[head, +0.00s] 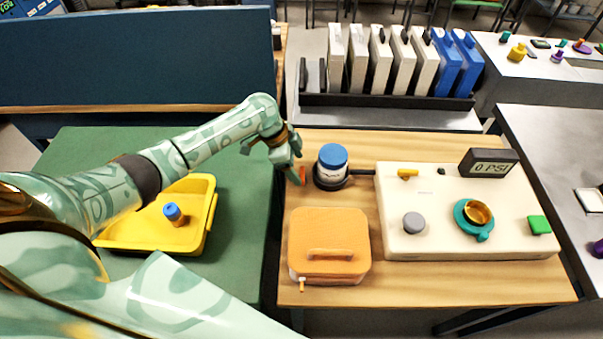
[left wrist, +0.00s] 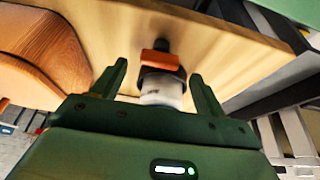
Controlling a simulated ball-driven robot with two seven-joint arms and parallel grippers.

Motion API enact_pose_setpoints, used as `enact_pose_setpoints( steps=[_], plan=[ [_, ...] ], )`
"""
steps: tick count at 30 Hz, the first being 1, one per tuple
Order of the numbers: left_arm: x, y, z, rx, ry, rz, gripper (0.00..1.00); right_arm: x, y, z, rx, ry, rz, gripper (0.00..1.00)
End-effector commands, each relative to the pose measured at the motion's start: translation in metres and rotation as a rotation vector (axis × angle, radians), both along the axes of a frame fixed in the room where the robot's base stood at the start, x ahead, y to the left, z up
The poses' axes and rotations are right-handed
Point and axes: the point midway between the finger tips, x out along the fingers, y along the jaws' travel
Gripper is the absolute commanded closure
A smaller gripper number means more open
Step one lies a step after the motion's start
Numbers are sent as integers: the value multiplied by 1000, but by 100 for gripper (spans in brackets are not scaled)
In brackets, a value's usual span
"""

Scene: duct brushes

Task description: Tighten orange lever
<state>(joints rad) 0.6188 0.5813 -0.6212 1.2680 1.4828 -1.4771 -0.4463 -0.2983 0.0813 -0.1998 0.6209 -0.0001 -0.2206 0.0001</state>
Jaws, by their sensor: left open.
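The small orange lever (head: 303,174) shows at the table's back left, beside a blue-lidded white jar (head: 333,157) in a dark round holder. My left gripper (head: 293,172) is open at the lever, pointing down and partly hiding it. In the left wrist view the orange lever (left wrist: 162,59) lies across the gap between the two spread fingers (left wrist: 158,75). The white jar body (left wrist: 161,92) and dark holder show around it. Whether a finger touches the lever I cannot tell. My right gripper is not in view.
An orange box (head: 329,230) with a handle stands in front of the jar. A cream panel (head: 395,245) with knobs and a "0 PSI" display (head: 489,163) is at right. A yellow tray (head: 205,240) is on the green table. A black rack (head: 390,108) stands behind.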

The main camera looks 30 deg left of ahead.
Motion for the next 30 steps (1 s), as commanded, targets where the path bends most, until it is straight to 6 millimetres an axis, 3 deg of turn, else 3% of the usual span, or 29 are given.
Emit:
enact_pose_setpoints(
  steps=[1, 6, 16, 17, 21, 30],
  plan=[
    [1, -4, -12, -1, 2, 0, 27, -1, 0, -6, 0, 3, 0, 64],
    [5, -10, -27, 0, 0, 0, 27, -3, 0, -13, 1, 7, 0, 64],
    [6, -11, -29, 0, -2, 1, 27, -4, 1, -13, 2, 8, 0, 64],
    [6, -11, -29, 0, -2, 1, 30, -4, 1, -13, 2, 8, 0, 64],
    [6, -11, -29, 1, -2, 1, 69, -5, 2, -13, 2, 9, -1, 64],
    [6, -11, -28, 0, -1, 19, 72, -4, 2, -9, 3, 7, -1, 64]
  ],
)
